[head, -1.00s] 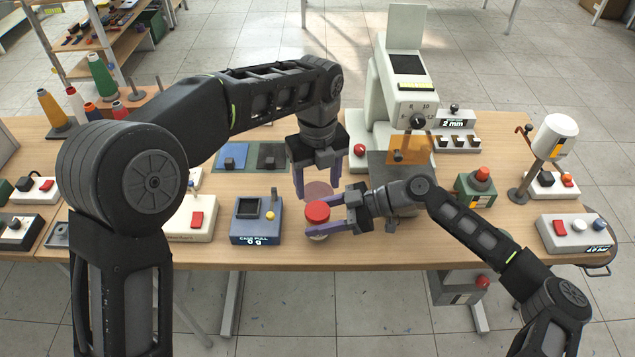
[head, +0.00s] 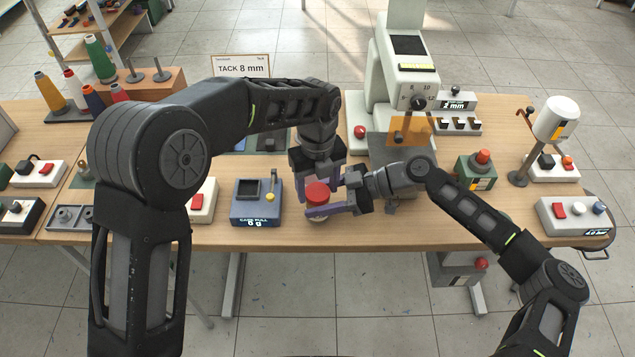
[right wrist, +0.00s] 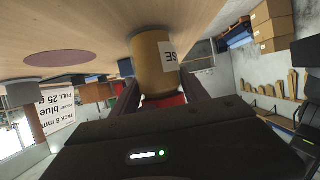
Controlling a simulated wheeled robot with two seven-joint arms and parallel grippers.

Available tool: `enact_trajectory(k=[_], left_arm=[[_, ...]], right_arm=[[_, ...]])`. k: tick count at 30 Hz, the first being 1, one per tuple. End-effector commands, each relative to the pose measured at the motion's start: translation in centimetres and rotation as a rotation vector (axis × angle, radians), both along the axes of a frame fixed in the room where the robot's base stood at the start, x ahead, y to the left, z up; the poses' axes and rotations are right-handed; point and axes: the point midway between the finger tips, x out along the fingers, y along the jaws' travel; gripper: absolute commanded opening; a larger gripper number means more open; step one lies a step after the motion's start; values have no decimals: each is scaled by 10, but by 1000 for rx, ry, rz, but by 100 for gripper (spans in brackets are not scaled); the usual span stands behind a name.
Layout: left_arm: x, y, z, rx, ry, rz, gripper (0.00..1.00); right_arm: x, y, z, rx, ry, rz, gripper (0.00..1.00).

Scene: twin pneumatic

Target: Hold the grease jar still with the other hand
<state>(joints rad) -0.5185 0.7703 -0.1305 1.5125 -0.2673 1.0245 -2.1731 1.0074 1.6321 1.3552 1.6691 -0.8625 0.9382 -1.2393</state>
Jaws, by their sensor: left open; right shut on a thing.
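The grease jar (head: 317,217) stands upright near the table's front edge, with a red lid (head: 317,192) on top. In the right wrist view its tan side (right wrist: 152,62) with a white label shows, upside down. My right gripper (head: 312,206) is shut on the jar from the right, one finger on each side near the lid. My left gripper (head: 318,182) is open and points down just behind the lid; its fingertips are partly hidden, and I cannot tell whether they touch the jar.
A blue-grey box with a "0 g" display (head: 256,206) stands left of the jar. A pale press-like machine (head: 385,75) with an orange guard rises behind my right gripper. A green box with a red button (head: 477,170) is to the right. A round mat (right wrist: 60,58) lies on the table.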

Motion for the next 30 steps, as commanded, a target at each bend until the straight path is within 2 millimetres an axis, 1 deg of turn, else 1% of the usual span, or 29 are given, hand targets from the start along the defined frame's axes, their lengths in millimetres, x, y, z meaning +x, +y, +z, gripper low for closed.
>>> enact_trajectory(k=[2,5,23,24,30], left_arm=[[0,0,0,0,0,0,60],[0,0,0,0,0,0,53],[0,0,0,0,0,0,4],[0,0,0,0,0,0,53],[0,0,0,0,0,0,69]], right_arm=[[0,0,0,0,0,0,0],[0,0,0,0,0,0,0],[0,0,0,0,0,0,0],[0,0,0,0,0,0,0],[0,0,0,0,0,0,0]])
